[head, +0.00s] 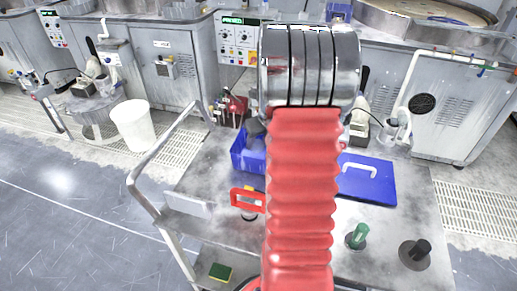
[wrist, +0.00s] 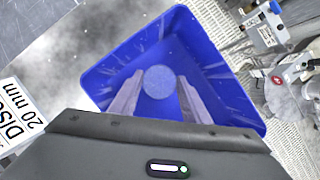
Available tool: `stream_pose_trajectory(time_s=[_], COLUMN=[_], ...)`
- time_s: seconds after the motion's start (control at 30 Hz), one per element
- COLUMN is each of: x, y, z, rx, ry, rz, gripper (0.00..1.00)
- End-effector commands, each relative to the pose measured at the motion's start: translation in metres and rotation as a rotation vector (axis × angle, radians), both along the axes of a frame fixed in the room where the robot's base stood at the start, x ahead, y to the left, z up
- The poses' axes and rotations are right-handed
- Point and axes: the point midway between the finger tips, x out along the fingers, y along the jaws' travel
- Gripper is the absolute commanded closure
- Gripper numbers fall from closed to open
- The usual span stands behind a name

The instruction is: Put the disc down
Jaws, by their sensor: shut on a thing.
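My gripper (wrist: 159,84) shows in the wrist view, its two pale fingers closed on a small round grey-blue disc (wrist: 159,82) at their tips. Both are over the open blue bin (wrist: 108,76), with the bin's floor and walls around them. How high the disc is above the bin floor, or whether it touches it, I cannot tell.
On the cart top are a red-handled item (head: 248,196), a blue case with a white handle (head: 378,186), a green knob (head: 357,236) and a black knob (head: 416,251). A white bucket (head: 133,122) stands on the floor.

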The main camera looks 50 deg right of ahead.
Motion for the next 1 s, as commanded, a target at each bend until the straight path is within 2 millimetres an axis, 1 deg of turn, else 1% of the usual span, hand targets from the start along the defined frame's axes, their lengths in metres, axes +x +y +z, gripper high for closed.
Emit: stream_pose_trajectory(time_s=[0.17,0.27,0.53,0.93,0.97,1.0], x=[0.0,0.0,-0.001,-0.001,-0.001,-0.001], y=[0.0,0.0,0.0,-0.001,-0.001,-0.001], z=[0.0,-0.004,-0.035,-0.039,-0.039,-0.039], rx=[0.0,0.0,0.002,-0.001,-0.001,-0.001], ry=[-0.001,0.001,0.002,0.0,0.0,0.0], rz=[0.0,0.0,-0.003,-0.003,-0.003,-0.003], gripper=[0.82,0.82,0.82,0.82,0.55,0.52])
